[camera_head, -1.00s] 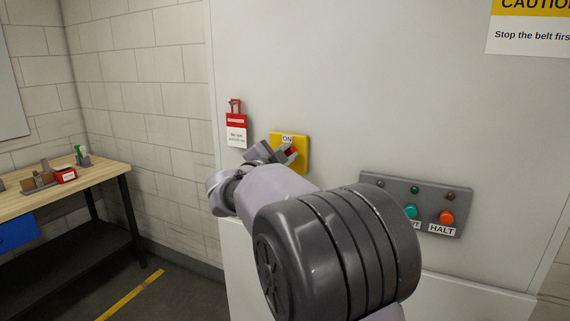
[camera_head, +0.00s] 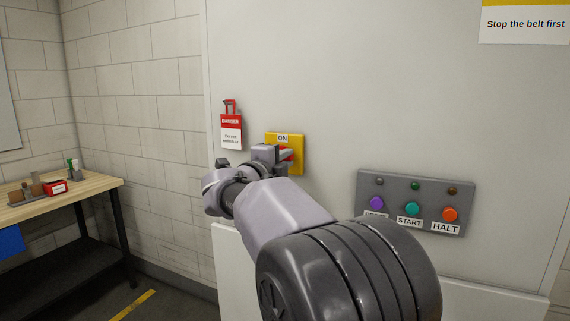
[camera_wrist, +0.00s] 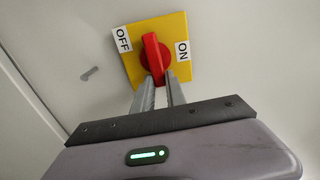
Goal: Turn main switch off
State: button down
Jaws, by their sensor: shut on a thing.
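The main switch is a red rotary handle (camera_wrist: 150,52) on a yellow plate (camera_head: 298,145) on the grey cabinet front. The wrist view shows an ON label (camera_wrist: 182,51) at the plate's right and an OFF label (camera_wrist: 122,40) at its upper left. The handle lies nearly upright in that view, between the two labels, not clearly aligned with either. My gripper (camera_wrist: 159,83) is shut on the handle's lower end, one finger on each side. In the head view my gripper (camera_head: 286,153) hides most of the handle, and only the ON label shows above it.
A red danger tag with a padlock (camera_head: 231,131) hangs left of the switch. A grey button panel (camera_head: 416,187) with purple, START and HALT buttons is at the lower right, near my arm. A workbench (camera_head: 95,188) stands far left.

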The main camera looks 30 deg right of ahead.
dwell(0.4)
jog(key=c, duration=1.4)
grip_release()
jog(key=shift+o, duration=0.2)
jog(key=p+v, duration=0.2)
jog(key=v, duration=1.5)
jog(key=shift+p, duration=0.4)
jog(key=shift+s+a+f, duration=0.1)
jog(key=shift+s+a, duration=0.05)
